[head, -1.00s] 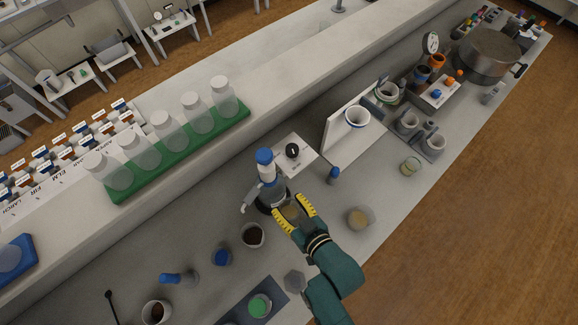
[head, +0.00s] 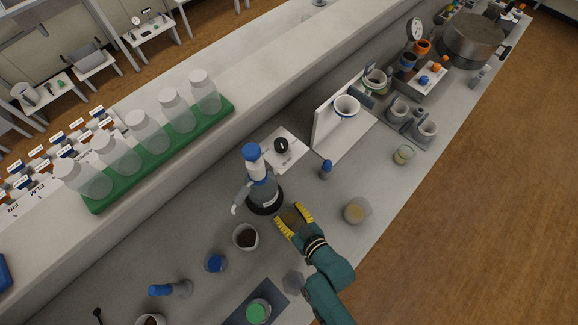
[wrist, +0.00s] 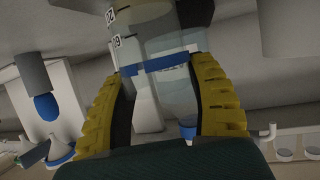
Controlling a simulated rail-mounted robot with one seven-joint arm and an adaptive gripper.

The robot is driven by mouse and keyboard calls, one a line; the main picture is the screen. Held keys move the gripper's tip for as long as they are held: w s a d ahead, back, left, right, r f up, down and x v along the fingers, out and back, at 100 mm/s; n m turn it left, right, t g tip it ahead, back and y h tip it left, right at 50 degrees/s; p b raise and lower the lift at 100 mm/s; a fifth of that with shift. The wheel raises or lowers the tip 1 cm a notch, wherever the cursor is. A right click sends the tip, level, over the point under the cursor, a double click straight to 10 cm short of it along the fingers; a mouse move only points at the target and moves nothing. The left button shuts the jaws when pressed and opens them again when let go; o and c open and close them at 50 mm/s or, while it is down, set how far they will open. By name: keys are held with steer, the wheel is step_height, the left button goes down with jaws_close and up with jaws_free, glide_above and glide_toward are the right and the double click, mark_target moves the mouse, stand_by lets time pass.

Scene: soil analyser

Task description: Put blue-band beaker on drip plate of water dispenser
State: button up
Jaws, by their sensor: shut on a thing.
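The blue-band beaker (wrist: 168,65) is clear, with dark graduation marks and a blue band. In the wrist view it stands between the two yellow fingers of my gripper (wrist: 165,105), which is shut on it. In the head view my gripper (head: 294,220) is low over the bench, and the beaker is mostly hidden between the fingers. The water dispenser (head: 261,186), a clear bottle with a blue-and-white top and a side spout, stands just up and left of my gripper on a dark round base (head: 265,206). I cannot make out a separate drip plate.
A dark-filled cup (head: 246,238) stands left of my gripper. A tan-filled beaker (head: 357,210) stands close on the right. A blue-capped bottle (head: 326,170) and a white device with a black knob (head: 281,147) are behind. A green-topped jar (head: 258,311) is in front.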

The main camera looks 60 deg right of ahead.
steer(key=o, duration=1.2)
steer(key=shift+f, duration=0.15)
